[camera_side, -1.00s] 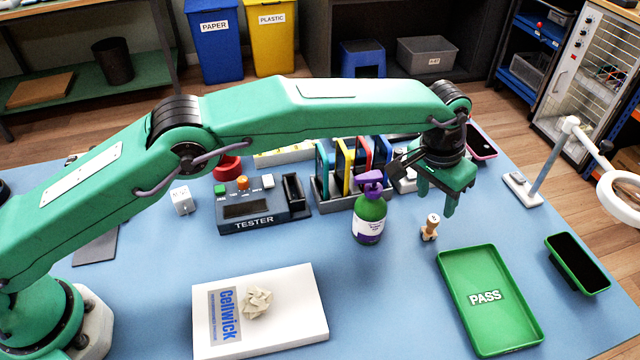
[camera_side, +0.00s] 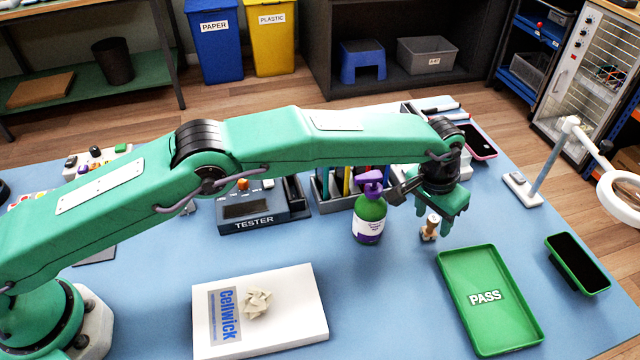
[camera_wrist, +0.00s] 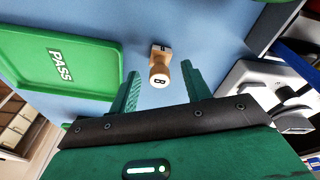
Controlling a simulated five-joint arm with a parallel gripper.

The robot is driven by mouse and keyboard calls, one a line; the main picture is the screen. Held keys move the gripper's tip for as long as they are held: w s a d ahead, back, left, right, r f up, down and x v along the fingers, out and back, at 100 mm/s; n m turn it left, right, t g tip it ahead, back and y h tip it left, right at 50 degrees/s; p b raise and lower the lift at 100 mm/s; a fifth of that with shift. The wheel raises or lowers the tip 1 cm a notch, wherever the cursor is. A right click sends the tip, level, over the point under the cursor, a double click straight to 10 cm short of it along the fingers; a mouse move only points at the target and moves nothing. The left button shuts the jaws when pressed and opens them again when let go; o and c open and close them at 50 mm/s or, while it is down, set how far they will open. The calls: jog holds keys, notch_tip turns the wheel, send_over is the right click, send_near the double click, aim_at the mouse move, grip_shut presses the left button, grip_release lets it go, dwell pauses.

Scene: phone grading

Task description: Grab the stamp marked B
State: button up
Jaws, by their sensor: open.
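The stamp marked B (camera_wrist: 160,72) is a small wooden stamp with a white top; in the wrist view the letter shows between my open fingers, just beyond their tips. In the side view the stamp (camera_side: 430,228) stands upright on the blue table, between the spray bottle and the green tray. My green gripper (camera_side: 433,228) is over it, pointing down, with the fingertips close around the stamp's upper part. In the wrist view my gripper (camera_wrist: 158,82) is open and empty. I cannot tell whether a finger touches the stamp.
A green spray bottle (camera_side: 369,222) with a purple top stands close left of my gripper. The green PASS tray (camera_side: 450,262) lies close in front on the right. Open table lies between the white Cellwick box (camera_side: 300,325) and the tray.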

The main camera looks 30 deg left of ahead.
jog(key=shift+w+d+f, duration=0.1)
jog(key=shift+f, duration=0.65)
grip_shut()
jog(key=shift+r, duration=0.15)
jog(key=shift+r, duration=2.05)
jog(key=s+d+r, duration=0.3)
jog(key=s+r, duration=0.3)
jog(key=s, duration=0.5)
jog(key=shift+d+r, duration=0.35)
